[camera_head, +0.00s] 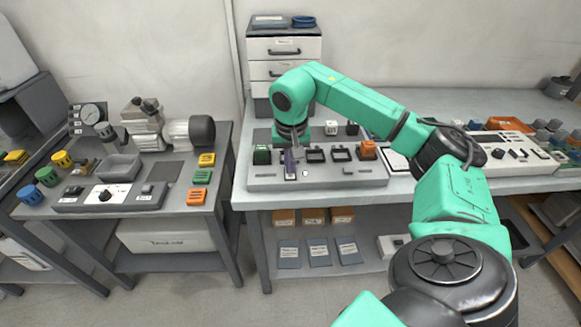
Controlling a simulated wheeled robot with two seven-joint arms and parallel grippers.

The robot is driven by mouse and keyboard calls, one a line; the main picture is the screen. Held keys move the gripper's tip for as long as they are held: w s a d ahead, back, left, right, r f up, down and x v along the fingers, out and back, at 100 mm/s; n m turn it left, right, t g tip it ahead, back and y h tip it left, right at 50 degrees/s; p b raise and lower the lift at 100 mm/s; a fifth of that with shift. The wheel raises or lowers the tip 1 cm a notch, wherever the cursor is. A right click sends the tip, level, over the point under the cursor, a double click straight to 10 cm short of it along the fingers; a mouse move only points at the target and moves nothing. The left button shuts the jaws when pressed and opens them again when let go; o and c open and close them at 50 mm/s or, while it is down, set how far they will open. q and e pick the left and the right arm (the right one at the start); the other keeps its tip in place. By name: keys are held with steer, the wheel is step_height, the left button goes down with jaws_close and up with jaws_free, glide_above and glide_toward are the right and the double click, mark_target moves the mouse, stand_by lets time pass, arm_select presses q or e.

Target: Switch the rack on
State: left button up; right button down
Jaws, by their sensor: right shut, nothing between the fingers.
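The rack appears to be the low grey unit (330,178) on the middle table, with several dark slots and coloured blocks on it. A green block (262,155) stands at its left end and an orange block (367,150) at its right. My right gripper (291,174) points down over the rack's left part, just right of the green block. It is shut with nothing held. The part of the rack right under the fingertips is hidden, and I cannot tell whether they touch it. A small white piece (305,173) lies just right of them. My left gripper is not in view.
A drawer unit (284,55) stands behind the rack. Labelled boxes (314,217) stand on the lower shelf. More parts crowd the right side.

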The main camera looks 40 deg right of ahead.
mark_target(290, 176)
step_height(290, 176, up, 6)
steer(key=p, duration=0.5)
